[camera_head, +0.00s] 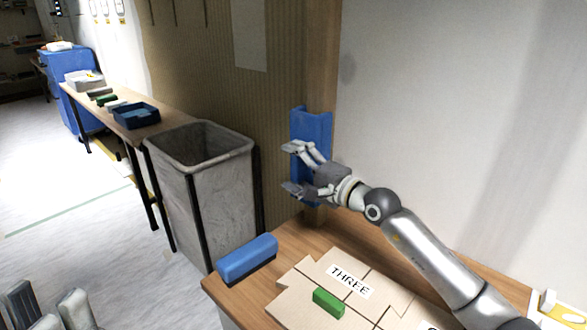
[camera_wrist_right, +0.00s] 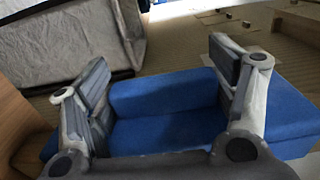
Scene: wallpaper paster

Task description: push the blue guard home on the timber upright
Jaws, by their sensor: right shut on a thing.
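The blue guard (camera_head: 312,127) stands upright against the timber upright (camera_head: 318,215), a wooden post at the wall corner. In the right wrist view the guard (camera_wrist_right: 165,132) is a blue channel lying between my fingers. My right gripper (camera_head: 292,168) is shut on the guard, one finger above the other; it also shows in the wrist view (camera_wrist_right: 160,65). The gripper hides part of the guard, and I cannot tell how closely the guard sits on the post. My left gripper (camera_head: 48,302) shows partly at the bottom left, its fingers apart and empty.
A wooden table (camera_head: 222,292) bears pale boards marked THREE (camera_head: 350,281), a green block (camera_head: 328,303) and a blue block (camera_head: 247,258) at its left edge. A grey bin (camera_head: 225,205) stands left of the post. A long bench (camera_head: 95,112) with trays is behind.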

